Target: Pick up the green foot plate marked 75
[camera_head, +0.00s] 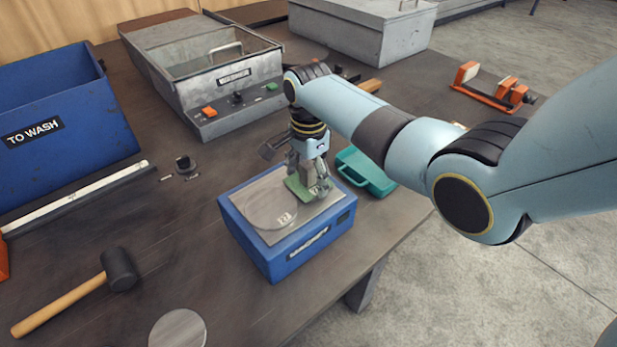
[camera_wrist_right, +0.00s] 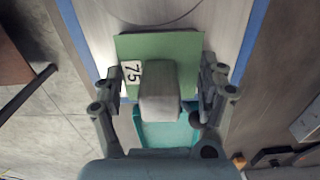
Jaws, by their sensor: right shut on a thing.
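The green foot plate (camera_head: 299,190) is a flat green square with a grey upright block on it. In the right wrist view the plate (camera_wrist_right: 184,46) shows a white label marked 75 beside the block (camera_wrist_right: 160,92). My right gripper (camera_head: 311,184) points down from above, its fingers (camera_wrist_right: 161,85) on either side of the plate's block and shut on it. The plate is at the right part of the blue box's grey top (camera_head: 290,232); I cannot tell whether it touches that top. My left gripper is not in view.
A round grey disc (camera_head: 271,210) lies beside the plate on the blue box (camera_head: 282,260). A teal case (camera_head: 366,172) stands close behind at the right.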

